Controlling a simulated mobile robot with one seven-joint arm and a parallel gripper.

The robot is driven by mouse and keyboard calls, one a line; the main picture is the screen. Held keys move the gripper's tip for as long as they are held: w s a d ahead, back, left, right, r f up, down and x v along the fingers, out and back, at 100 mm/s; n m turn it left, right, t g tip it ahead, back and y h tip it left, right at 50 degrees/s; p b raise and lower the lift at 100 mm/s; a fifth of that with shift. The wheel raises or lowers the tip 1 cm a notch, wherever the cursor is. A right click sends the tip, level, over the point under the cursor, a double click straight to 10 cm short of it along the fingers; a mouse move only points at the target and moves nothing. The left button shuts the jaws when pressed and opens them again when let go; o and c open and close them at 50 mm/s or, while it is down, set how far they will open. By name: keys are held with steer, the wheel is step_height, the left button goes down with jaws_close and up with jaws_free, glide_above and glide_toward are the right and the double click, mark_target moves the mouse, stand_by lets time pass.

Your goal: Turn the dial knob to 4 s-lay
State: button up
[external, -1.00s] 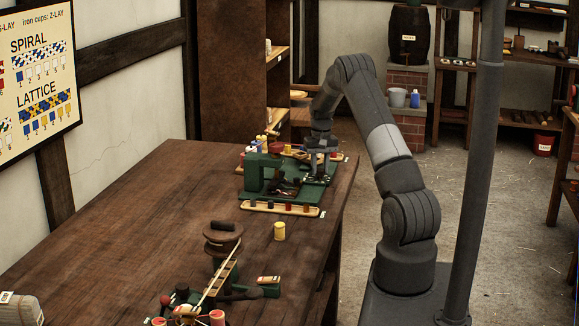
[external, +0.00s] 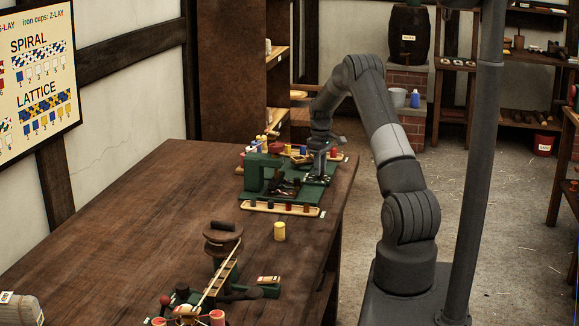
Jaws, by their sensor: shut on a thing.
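The green machine (external: 262,172) stands at the far end of the dark wooden table, with a flat green plate on its right side. My gripper (external: 317,177) points straight down over that plate, near the table's right edge. Its fingers are shut on the dial knob, which is too small and too covered by the fingers to make out. The dial's marks and the setting it points to cannot be read from here.
A tray (external: 262,208) of several bobbins lies in front of the machine, and more bobbins stand behind it. A yellow spool (external: 280,231) stands nearer. A second device with a wooden top (external: 223,232) is at the front.

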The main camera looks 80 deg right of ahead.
steer(key=shift+n, duration=0.4)
steer(key=o, duration=1)
steer(key=shift+c, duration=0.2)
step_height(320, 180, up, 11)
steer(key=shift+d, duration=0.1)
stand_by(0.4)
